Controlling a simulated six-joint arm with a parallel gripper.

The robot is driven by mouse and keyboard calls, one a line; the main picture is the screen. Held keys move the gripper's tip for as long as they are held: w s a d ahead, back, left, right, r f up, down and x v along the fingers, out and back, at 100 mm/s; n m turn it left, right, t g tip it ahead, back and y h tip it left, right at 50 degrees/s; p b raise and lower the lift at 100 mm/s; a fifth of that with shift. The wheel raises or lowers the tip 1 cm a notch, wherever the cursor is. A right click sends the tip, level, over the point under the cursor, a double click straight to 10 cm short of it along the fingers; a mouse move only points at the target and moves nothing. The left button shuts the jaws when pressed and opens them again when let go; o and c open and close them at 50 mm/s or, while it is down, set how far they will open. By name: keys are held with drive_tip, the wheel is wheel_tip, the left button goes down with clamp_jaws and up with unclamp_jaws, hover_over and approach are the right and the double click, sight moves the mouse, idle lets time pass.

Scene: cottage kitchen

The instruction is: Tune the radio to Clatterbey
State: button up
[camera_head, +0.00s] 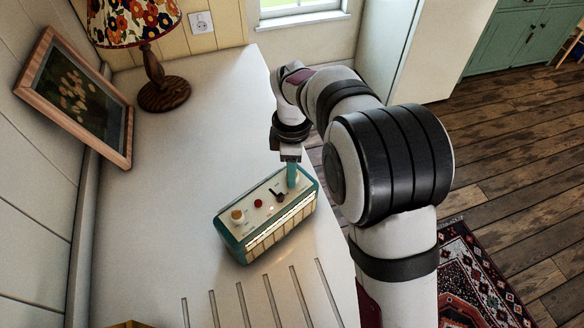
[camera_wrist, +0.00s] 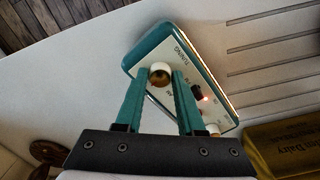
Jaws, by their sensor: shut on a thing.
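The teal radio (camera_head: 233,247) with a cream top stands on the white counter; it also shows in the wrist view (camera_wrist: 153,42). My gripper (camera_head: 292,183) points down at the radio's far right end. In the wrist view, my gripper's teal fingers (camera_wrist: 161,80) are on either side of the tuning knob (camera_wrist: 160,70), shut on it. The word TUNING is printed beside the knob.
A lamp with a flowered shade (camera_head: 135,20) and a leaning framed picture (camera_head: 80,95) stand at the counter's far left. Grooves (camera_head: 270,300) run in the near counter. A yellow crate (camera_wrist: 285,150) shows at the wrist view's lower right. The counter around the radio is clear.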

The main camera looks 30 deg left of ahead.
drive_tip(key=shift+m, duration=0.3)
clamp_jaws()
drive_tip(key=m, duration=1.3)
drive_tip(key=shift+m, duration=0.3)
drive_tip(key=m, duration=1.3)
drive_tip(key=shift+m, duration=0.3)
drive_tip(key=o, duration=1.1)
unclamp_jaws()
drive_tip(key=shift+c, duration=0.2)
